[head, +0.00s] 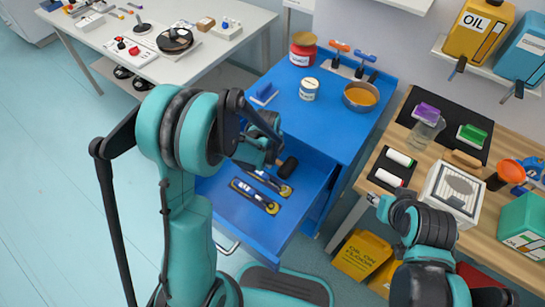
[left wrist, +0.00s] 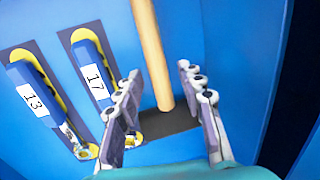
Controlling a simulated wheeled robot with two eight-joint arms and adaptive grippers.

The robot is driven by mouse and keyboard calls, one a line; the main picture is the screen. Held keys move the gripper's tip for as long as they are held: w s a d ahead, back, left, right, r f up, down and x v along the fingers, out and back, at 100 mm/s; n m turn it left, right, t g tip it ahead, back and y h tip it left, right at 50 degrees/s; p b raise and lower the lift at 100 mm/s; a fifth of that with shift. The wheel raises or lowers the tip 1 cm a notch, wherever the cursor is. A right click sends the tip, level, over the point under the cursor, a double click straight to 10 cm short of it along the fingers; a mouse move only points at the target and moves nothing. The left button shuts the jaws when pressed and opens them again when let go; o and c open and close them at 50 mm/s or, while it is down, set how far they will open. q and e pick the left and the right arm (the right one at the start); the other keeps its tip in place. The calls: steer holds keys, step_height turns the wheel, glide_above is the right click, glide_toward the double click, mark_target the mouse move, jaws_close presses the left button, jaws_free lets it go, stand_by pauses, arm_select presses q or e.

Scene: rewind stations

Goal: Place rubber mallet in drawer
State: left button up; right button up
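The rubber mallet has a dark head (head: 288,167) that shows inside the open blue drawer (head: 229,210) in the head view. In the left wrist view its wooden handle (left wrist: 153,50) runs upward from the dark head (left wrist: 172,122). My left gripper (left wrist: 165,110) is open, its two fingers apart on either side of the mallet with visible gaps. In the head view my left gripper (head: 272,158) is over the drawer and partly hidden by my arm. My right gripper (head: 374,200) is by the wooden bench's left edge, too small to read.
Two blue-handled tools, labelled 13 (left wrist: 38,98) and 17 (left wrist: 96,78), lie in yellow-edged slots left of the mallet. The blue cabinet top (head: 325,125) holds a red can (head: 303,50), a white tin (head: 309,89) and a bowl (head: 361,97). A wooden bench (head: 367,180) stands at right.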

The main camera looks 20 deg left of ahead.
arm_select(q)
steer(key=s+a+r+n+t+p, duration=0.1)
steer(key=s+r+n+p, duration=0.25)
steer(key=r, duration=0.65)
steer(key=s+r+n+t+p, duration=0.15)
steer(key=s+r+n, duration=0.35)
steer(key=r, duration=0.5)
steer(key=s+a+r+n+t, duration=0.1)
steer(key=s+r+n, duration=0.3)
steer(key=s+n, duration=0.4)
steer(key=shift+s+a+n+t, duration=0.35)
steer(key=shift+n+t, duration=0.3)
steer(key=shift+n, duration=2.1)
arm_select(e)
steer(key=shift+r, duration=2.55)
arm_select(q)
steer(key=shift+a, duration=0.1)
